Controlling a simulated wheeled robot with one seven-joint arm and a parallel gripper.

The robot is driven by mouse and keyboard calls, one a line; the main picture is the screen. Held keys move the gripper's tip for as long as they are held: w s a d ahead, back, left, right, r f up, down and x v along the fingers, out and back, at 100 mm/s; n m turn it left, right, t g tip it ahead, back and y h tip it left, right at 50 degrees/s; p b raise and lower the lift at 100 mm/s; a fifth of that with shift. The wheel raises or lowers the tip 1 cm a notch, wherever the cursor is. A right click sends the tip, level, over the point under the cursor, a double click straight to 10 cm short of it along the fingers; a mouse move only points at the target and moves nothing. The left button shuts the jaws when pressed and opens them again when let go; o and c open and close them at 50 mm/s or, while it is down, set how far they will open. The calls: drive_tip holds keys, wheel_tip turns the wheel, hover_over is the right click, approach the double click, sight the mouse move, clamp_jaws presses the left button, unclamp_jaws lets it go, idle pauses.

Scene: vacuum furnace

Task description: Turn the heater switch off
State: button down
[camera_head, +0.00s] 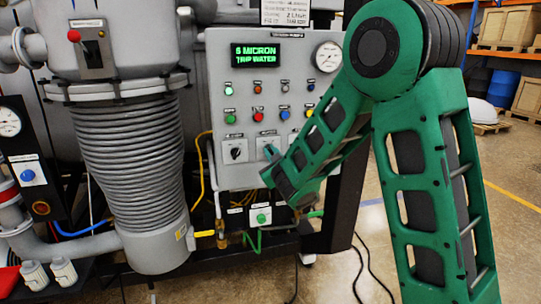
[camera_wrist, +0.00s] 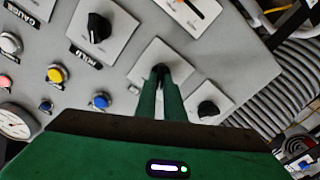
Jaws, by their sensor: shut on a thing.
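The grey control panel (camera_head: 218,80) carries a row of black rotary knobs on pale plates. The left knob (camera_head: 236,152) is clear in the head view and appears at lower right in the wrist view (camera_wrist: 208,108). My gripper (camera_wrist: 160,74) is shut on the middle knob (camera_wrist: 160,68), whose pale plate (camera_wrist: 146,66) shows around the fingers. Most of this knob is hidden, so its pointer cannot be read. I cannot read which knob is labelled heater. My arm covers the panel's lower right in the head view.
The display (camera_head: 256,55) reads "6 MICRON TRIP WATER". A gauge (camera_head: 328,56) and several coloured buttons sit above the knobs. Hoses and valves run below.

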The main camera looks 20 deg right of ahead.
drive_tip(key=shift+d+f, duration=0.1)
drive_tip(key=shift+f, duration=0.15)
drive_tip(key=c, duration=1.9)
unclamp_jaws()
drive_tip(key=shift+o, duration=0.2)
drive_tip(key=shift+r, duration=0.15)
drive_tip(key=shift+s, duration=0.1)
